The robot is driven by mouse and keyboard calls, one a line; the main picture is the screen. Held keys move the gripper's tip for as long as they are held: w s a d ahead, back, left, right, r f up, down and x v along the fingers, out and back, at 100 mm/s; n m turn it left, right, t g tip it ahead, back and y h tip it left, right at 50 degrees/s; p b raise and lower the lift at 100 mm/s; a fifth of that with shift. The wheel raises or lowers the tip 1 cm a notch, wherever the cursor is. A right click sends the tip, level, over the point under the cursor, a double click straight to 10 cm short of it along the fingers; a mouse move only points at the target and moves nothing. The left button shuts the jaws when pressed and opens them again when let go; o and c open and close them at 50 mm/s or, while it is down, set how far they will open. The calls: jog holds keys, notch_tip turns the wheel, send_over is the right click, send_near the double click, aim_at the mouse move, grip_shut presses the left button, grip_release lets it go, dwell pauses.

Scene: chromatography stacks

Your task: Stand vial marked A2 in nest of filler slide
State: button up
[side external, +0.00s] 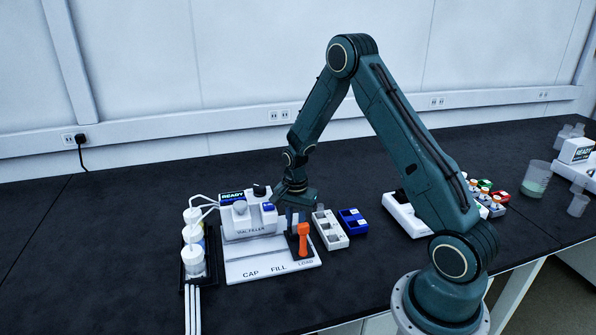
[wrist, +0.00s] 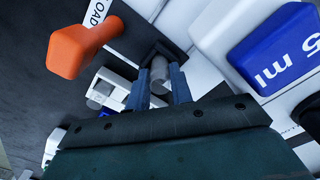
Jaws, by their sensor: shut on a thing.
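My gripper (wrist: 160,82) is shut on a small grey vial (wrist: 158,70), which sits between its two blue-grey fingers. No mark on the vial can be read. The vial is at a dark holder (wrist: 172,46) on the filler slide; I cannot tell whether it is seated in the nest or just above it. In the side view my gripper (side external: 293,213) is low over the slide (side external: 292,243), behind its orange handle (side external: 304,236), and the vial is largely hidden. The orange handle also shows at the upper left of the wrist view (wrist: 82,50).
The white vial filler (side external: 248,218), with a READY display, stands just left of my gripper. A white rack (side external: 330,230) and a blue block (side external: 352,221) stand to the right. White bottles (side external: 193,262) on a dark tray are at far left. The front bench is clear.

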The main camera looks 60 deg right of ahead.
jog(key=o, duration=1)
jog(key=shift+r, duration=0.1)
jog(key=shift+r, duration=3.9)
